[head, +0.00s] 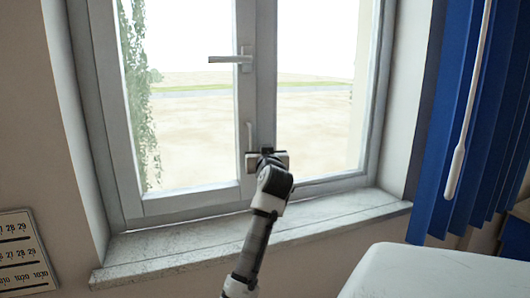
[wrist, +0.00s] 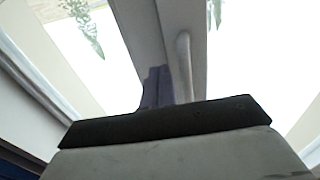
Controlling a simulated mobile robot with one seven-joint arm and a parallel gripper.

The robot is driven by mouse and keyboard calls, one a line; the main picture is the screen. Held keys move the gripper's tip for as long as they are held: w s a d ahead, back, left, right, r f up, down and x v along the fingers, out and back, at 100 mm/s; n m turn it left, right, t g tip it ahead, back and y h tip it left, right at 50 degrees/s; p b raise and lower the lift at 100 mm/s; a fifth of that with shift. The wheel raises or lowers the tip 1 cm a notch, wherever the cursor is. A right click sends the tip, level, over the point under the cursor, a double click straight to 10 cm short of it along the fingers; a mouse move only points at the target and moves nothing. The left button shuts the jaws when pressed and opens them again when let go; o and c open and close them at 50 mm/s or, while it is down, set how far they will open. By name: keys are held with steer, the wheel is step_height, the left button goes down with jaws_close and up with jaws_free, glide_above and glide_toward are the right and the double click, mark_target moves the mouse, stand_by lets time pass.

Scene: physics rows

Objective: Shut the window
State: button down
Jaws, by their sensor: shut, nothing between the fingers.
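The window (head: 245,100) has a grey frame with two glass panes and a middle upright. A lever handle (head: 230,59) lies level, pointing left, high on the middle upright. A slim upright handle (head: 249,135) sits lower on the same upright; a pale upright handle also shows in the wrist view (wrist: 184,62). My gripper (head: 266,152) is at the lower part of the middle upright, in front of it and just below the slim handle. It is shut and empty. Its fingertips are mostly hidden, and I cannot tell whether it touches the frame. The sash looks nearly flush; any gap is unclear.
A stone sill (head: 165,246) runs below the window. Blue vertical blinds (head: 455,120) with a white wand (head: 457,165) hang at the right. A white rounded surface (head: 435,275) stands at the lower right. A calendar (head: 22,250) hangs at the left.

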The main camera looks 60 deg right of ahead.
steer(key=s+a+b, duration=0.3)
steer(key=s+a, duration=0.3)
steer(key=s, duration=0.3)
steer(key=shift+f+b, duration=0.25)
steer(key=shift+b, duration=0.15)
